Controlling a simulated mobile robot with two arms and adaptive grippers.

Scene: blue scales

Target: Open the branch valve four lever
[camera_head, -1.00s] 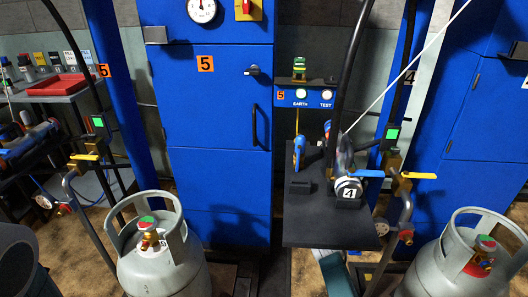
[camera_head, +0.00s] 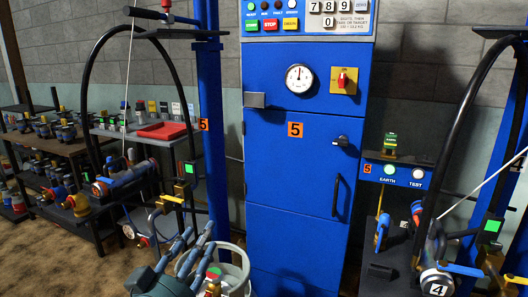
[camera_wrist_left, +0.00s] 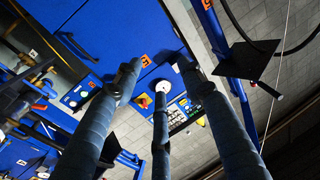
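The number 4 branch valve stands at the lower right in the head view, with a brass body (camera_head: 493,262) and a yellow lever (camera_head: 515,277) near the right edge, roughly level. A blue lever (camera_head: 460,269) sits to its left on the head with the white 4 plate (camera_head: 437,285). My left gripper (camera_head: 195,240) is at the lower left, in front of the number 5 station and far from valve four. Its three blue-grey fingers are spread, with nothing between them in the left wrist view (camera_wrist_left: 160,85). My right gripper is not in view.
A blue cabinet (camera_head: 292,185) marked 5 stands in the middle. A black hose (camera_head: 470,110) arches at the right. A wooden table (camera_head: 50,148) stands at the far left.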

